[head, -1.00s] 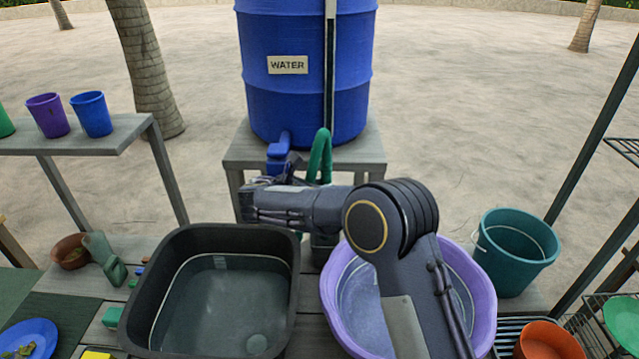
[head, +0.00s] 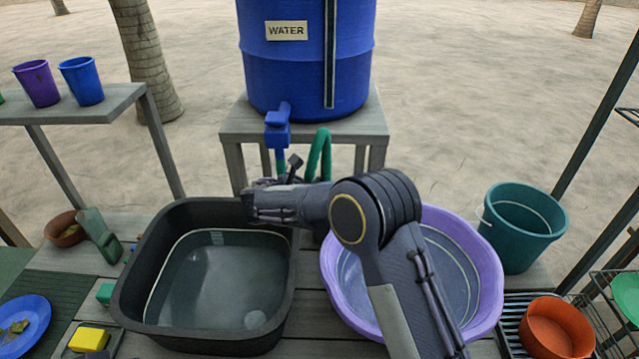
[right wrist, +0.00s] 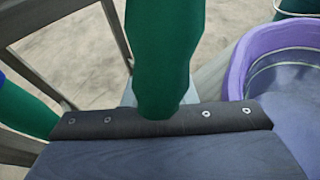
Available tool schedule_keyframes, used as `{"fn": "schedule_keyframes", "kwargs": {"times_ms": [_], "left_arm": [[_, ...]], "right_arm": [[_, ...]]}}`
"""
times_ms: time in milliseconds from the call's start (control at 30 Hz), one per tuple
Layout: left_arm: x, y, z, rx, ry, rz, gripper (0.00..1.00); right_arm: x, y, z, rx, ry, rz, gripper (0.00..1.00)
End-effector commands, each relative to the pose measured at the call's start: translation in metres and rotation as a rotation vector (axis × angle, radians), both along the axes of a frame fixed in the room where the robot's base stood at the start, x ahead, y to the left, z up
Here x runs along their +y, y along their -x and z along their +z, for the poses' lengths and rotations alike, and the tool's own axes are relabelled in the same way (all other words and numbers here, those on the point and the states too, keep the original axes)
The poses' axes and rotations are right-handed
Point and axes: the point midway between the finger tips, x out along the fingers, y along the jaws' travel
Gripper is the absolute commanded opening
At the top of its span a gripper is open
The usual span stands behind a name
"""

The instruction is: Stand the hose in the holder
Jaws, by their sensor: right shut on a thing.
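The green hose (head: 320,155) arches up behind my right arm, below the blue tap (head: 278,128) of the water barrel. A short green length also shows just under the tap. My right gripper (head: 291,168) is below the tap, beyond the black tub's far right corner, partly hidden by my wrist. It is shut on the hose, whose green length (right wrist: 163,50) stands upright at the jaws in the right wrist view. I cannot make out the holder clearly; my right arm covers much of the gap between the tubs. My left gripper is not in view.
A black tub of water (head: 135,270) stands left, a purple basin (head: 485,300) right under my forearm. The blue barrel (head: 305,75) stands on a grey stand (head: 235,130) behind. A teal bucket (head: 520,245) is at the right.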

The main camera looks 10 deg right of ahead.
Motion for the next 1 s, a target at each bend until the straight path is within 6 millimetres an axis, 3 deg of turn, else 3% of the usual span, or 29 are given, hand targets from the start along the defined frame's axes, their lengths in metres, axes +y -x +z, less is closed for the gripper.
{"fn": "schedule_keyframes", "kwargs": {"times_ms": [167,200,367,567,833,1000], "left_arm": [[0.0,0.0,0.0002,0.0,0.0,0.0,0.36],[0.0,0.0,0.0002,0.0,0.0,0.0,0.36],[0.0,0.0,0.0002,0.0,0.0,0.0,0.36],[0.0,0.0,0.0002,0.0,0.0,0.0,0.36],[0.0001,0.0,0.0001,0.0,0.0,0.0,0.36],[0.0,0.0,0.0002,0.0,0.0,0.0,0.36]], "right_arm": [[0.0001,-0.0001,0.0008,-0.001,0.001,0.0,0.04],[0.0001,-0.0002,0.0009,-0.001,0.001,0.0,0.27],[0.0,-0.0001,0.0007,-0.001,0.001,0.0,0.48],[0.0001,0.0,0.0004,0.0,0.0,0.0,0.5],[0.0001,0.0001,-0.0001,0.001,0.001,0.0,0.84],[0.0001,0.0,0.0,0.001,0.001,0.0,0.87]]}}
